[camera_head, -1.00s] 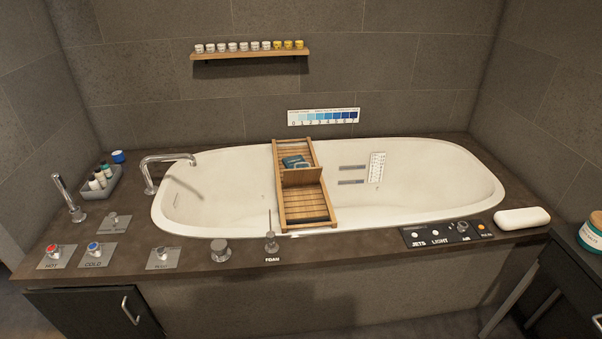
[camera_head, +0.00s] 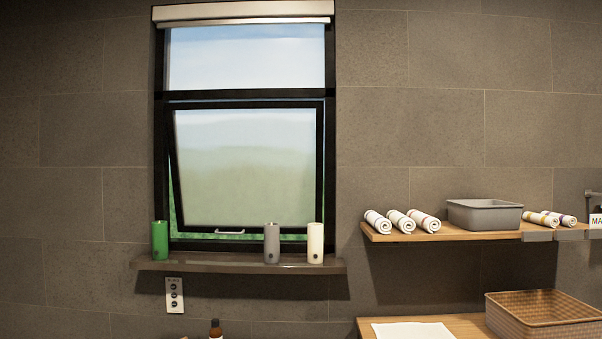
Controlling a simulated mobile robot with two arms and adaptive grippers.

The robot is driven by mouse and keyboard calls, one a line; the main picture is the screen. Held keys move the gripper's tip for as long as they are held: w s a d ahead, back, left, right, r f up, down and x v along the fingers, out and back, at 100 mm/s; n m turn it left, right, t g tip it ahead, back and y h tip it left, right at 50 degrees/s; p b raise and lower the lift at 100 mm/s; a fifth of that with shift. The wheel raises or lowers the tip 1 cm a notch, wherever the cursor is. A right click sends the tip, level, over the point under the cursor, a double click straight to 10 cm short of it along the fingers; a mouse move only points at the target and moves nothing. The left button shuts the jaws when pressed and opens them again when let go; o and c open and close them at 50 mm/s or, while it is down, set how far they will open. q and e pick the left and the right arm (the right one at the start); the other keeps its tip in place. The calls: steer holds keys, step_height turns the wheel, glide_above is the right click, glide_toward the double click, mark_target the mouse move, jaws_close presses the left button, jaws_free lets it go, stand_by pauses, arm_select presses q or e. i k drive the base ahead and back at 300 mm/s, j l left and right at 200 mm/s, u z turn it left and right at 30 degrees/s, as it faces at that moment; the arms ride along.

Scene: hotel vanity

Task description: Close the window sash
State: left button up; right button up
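The window sash (camera_head: 245,165) is the lower, black-framed pane of the window in the head view. It is tilted, with a gap at its left side and along its bottom where green shows, so it stands open. A light handle (camera_head: 229,232) sits at the middle of its bottom rail. Above it is a fixed upper pane (camera_head: 245,60). Neither of my grippers is in view.
On the sill (camera_head: 220,265) stand a green cylinder (camera_head: 160,241), a grey cylinder (camera_head: 271,243) and a cream cylinder (camera_head: 315,243). A switch panel (camera_head: 174,295) is below. At right, a shelf (camera_head: 450,234) holds rolled towels and a grey bin (camera_head: 485,214); a woven basket (camera_head: 545,316) sits lower.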

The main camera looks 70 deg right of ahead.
mark_target(171, 108)
steer(key=z, duration=1.9)
steer(key=i, duration=0.15)
